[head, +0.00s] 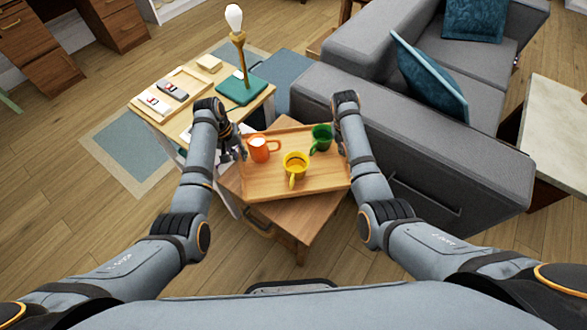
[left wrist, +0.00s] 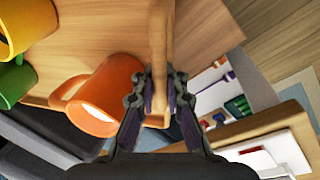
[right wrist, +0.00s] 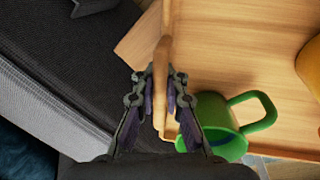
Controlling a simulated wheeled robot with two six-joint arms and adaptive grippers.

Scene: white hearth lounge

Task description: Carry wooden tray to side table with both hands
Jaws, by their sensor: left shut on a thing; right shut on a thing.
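The wooden tray (head: 325,178) looks about level in the head view and carries an orange mug (head: 258,150), a yellow mug (head: 295,162) and a green mug (head: 321,137). My left gripper (head: 240,150) is shut on the tray's left rim, with the orange mug close beside its fingers (left wrist: 160,90). My right gripper (head: 344,145) is shut on the right rim, close to the green mug (right wrist: 215,120). A small brown wooden table (head: 310,230) lies under the tray. I cannot tell whether the tray touches it.
A lighter wooden table (head: 190,125) with a lamp (head: 239,55), a teal book (head: 241,91) and small boxes stands behind the tray at left. A grey sofa (head: 400,140) is close on the right. The wooden floor (head: 90,210) at left is clear.

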